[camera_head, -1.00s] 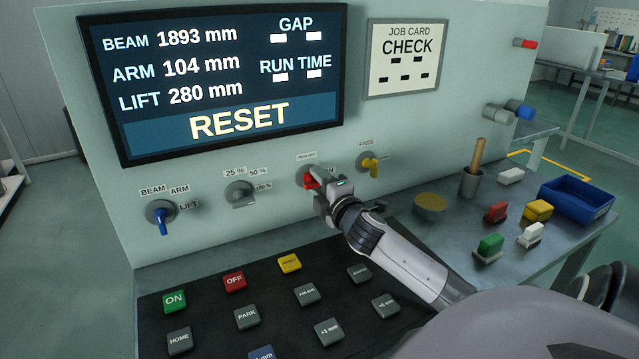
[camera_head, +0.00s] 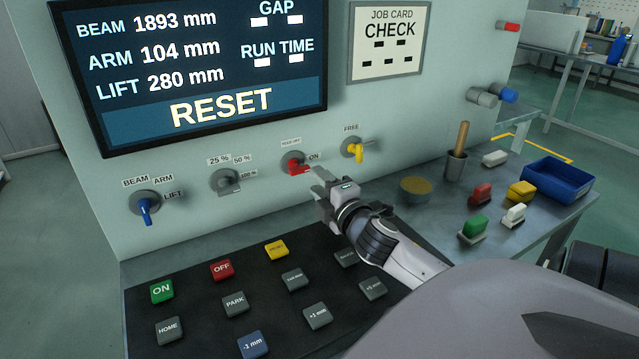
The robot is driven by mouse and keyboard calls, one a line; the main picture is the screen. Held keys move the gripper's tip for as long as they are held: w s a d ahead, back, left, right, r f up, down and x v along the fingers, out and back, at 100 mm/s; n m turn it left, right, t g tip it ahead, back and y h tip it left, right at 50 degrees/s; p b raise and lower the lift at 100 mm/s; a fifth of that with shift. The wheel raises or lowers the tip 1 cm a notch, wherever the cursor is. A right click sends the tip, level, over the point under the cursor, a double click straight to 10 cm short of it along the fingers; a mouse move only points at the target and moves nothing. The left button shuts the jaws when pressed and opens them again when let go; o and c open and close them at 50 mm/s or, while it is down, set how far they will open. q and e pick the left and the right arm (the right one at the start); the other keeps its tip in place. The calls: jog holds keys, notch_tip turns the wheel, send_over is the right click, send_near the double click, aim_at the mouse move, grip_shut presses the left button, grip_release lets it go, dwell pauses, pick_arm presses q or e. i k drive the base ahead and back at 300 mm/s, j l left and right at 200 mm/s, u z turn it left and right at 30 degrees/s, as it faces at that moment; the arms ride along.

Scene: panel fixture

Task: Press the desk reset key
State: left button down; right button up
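The desk key panel (camera_head: 200,290) slopes in front of the upright panel. The yellow key (camera_head: 277,249) is in its back row, right of the red OFF key (camera_head: 222,269); its small label looks like RESET but is hard to read. My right gripper (camera_head: 317,183) is above the panel's back edge, up and right of the yellow key and apart from it. Its fingers look spread and hold nothing. The screen (camera_head: 200,75) reads RESET in its bottom band. My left gripper is not in view.
A red knob (camera_head: 295,165) is just behind my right gripper, with blue, grey and yellow knobs along the same row. A round tin (camera_head: 415,190), a handled pot, coloured blocks and a blue tray (camera_head: 558,185) stand on the right.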

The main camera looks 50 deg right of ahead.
aim_at(277, 250)
jog(key=k+j, duration=0.25)
jog(key=k, duration=0.25)
jog(key=k+j, duration=0.2)
jog(key=k, duration=0.3)
